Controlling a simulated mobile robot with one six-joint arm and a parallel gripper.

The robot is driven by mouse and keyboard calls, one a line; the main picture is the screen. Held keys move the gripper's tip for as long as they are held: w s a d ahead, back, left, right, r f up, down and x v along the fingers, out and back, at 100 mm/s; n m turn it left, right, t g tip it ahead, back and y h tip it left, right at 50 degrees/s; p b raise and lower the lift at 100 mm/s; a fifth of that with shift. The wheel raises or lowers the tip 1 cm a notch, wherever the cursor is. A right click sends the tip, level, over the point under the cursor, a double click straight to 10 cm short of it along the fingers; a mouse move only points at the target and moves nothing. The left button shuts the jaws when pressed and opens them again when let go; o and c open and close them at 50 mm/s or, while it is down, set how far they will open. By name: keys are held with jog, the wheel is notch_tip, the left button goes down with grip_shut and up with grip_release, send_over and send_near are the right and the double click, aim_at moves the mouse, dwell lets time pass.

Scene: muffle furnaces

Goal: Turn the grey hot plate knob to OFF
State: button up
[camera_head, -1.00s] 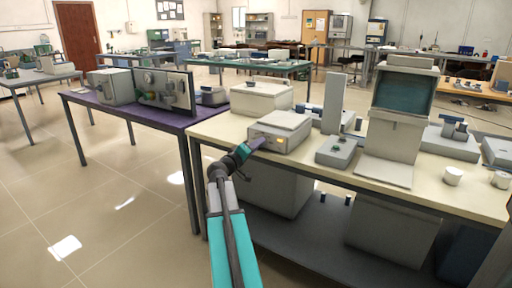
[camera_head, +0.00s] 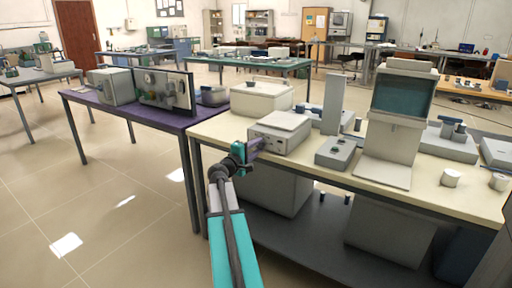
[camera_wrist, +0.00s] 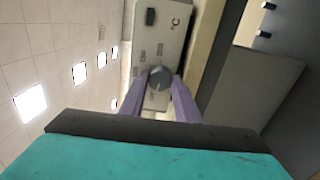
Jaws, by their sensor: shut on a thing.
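The hot plate (camera_head: 281,131) is a pale grey box with a flat square top, at the left front of the cream bench. Its front panel shows close up in the wrist view (camera_wrist: 158,45), turned sideways, with small dark markings around the grey knob (camera_wrist: 160,78). The knob is round with a lighter pointer line; its exact setting is too small to read. My gripper (camera_wrist: 159,84) has purple fingers shut on the knob, one finger on each side. In the head view my gripper (camera_head: 255,146) reaches the panel and hides the knob.
The cream bench (camera_head: 440,203) also holds a white box (camera_head: 262,97) behind the hot plate, a grey stand unit (camera_head: 335,152) and a tall screened device (camera_head: 395,130) to the right. A purple table (camera_head: 165,115) stands at the left. The floor before the bench is open.

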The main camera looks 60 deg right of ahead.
jog(key=shift+r, duration=0.15)
jog(key=o, duration=0.8)
jog(key=shift+d, duration=0.1)
jog(key=shift+c, duration=0.2)
jog(key=a, duration=1.4)
jog(key=shift+p, duration=0.4)
